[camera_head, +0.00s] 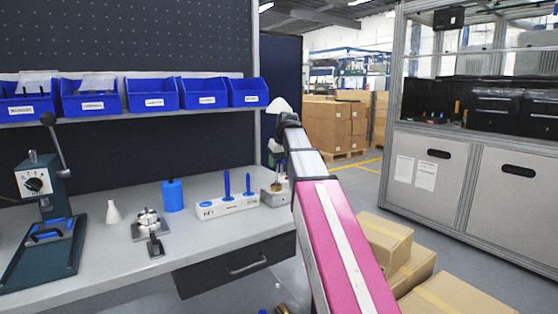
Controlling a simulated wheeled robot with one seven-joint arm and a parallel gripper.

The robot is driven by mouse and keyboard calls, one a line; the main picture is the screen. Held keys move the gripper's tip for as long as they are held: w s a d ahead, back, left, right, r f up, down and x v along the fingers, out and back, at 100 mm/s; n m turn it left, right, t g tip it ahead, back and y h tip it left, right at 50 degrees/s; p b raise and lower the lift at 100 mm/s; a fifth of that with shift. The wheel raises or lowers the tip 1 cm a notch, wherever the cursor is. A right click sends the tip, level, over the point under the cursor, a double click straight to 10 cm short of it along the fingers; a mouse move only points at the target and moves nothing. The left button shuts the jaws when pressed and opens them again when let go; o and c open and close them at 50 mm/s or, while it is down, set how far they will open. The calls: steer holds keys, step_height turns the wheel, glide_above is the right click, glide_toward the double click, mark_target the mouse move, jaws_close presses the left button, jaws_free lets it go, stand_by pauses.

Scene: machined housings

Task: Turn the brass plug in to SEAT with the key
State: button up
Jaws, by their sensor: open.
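A grey machined block (272,198), likely the housing, sits at the right end of the bench. A small brass-coloured spot (277,186) shows on top of it, likely the plug; its markings are too small to read. My gripper (278,174) hangs above the block, small and partly hidden by my own arm. It looks empty, with its jaws open. A white rack (228,207) left of the block holds upright blue-handled tools (227,184) (248,185). I cannot tell for certain which one is the key.
A blue cylinder (173,195), a white cone (113,212) and a metal fixture (147,223) stand left of the rack. A dark press (45,225) is at the far left. Blue bins (152,95) line the shelf above. Cardboard boxes (405,268) lie on the floor at right.

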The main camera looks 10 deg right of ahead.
jaws_close()
steer(key=shift+m+h, duration=0.6)
steer(key=shift+m, duration=0.8)
steer(key=shift+m+h, duration=0.5)
steer(key=shift+m, duration=0.9)
steer(key=shift+w, duration=0.1)
steer(key=shift+m+h, duration=0.6)
steer(key=shift+m, duration=0.8)
